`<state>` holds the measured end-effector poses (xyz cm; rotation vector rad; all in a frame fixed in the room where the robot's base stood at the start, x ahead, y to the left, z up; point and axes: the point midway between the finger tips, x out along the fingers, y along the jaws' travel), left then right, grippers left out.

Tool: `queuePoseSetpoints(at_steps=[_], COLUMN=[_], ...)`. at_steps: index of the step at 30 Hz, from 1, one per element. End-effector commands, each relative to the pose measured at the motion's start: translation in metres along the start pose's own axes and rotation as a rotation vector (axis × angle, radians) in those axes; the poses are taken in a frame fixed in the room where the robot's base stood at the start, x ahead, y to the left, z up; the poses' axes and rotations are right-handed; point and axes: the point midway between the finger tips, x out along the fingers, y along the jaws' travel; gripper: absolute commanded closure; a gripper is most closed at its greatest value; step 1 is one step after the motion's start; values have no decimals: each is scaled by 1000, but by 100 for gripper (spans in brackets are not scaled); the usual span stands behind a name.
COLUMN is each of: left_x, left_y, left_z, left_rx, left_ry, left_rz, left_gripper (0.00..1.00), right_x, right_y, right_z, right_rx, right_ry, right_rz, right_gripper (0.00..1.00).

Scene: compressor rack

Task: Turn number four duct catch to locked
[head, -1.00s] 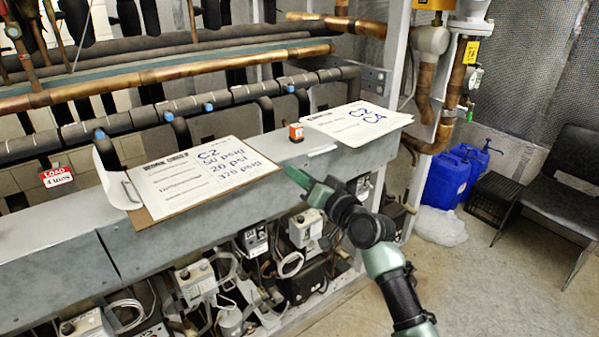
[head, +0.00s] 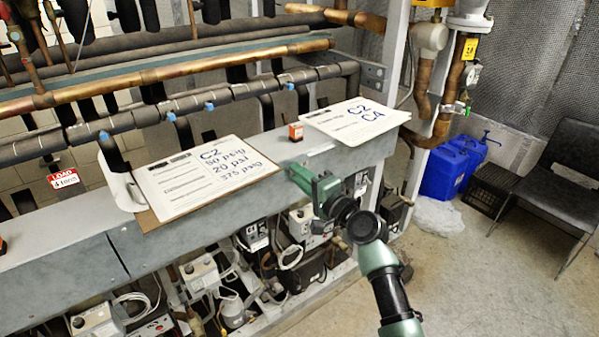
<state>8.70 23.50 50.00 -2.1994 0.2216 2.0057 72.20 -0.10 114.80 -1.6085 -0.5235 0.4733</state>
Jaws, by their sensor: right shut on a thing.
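The long grey metal duct (head: 195,238) runs across the head view, from lower left to the middle right. My right gripper (head: 294,172) is at the front edge of the duct, right of the nearer clipboard. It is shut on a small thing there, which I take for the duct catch. The jaws hide it, so its angle cannot be told. My left gripper is not in view.
A clipboard (head: 205,180) and a second paper sheet (head: 352,120) lie on the duct top. Pipes (head: 180,72) run behind it. Control boxes and cables (head: 200,278) crowd below. A blue container (head: 447,172) and a dark chair (head: 560,180) stand right; floor there is partly clear.

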Motion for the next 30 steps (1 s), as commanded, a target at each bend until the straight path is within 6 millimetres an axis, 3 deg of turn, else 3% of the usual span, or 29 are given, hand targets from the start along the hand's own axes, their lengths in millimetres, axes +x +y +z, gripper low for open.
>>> queuePoseSetpoints(at_steps=[9,24,25,26,27,30], left_x=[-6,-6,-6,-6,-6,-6], left_y=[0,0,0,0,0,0], left_z=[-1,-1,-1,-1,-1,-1], left_rx=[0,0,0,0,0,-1], left_ry=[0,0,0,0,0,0], left_rz=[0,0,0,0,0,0], left_gripper=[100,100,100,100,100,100], right_x=[0,0,0,0,0,0], right_y=[1,2,2,2,2,1], right_z=[1,0,0,0,0,0], right_rx=[102,116,116,116,116,115], right_ry=[-1,-1,-1,-1,-1,0], right_rz=[2,2,2,2,2,1], right_gripper=[100,100,72,64,59,59])
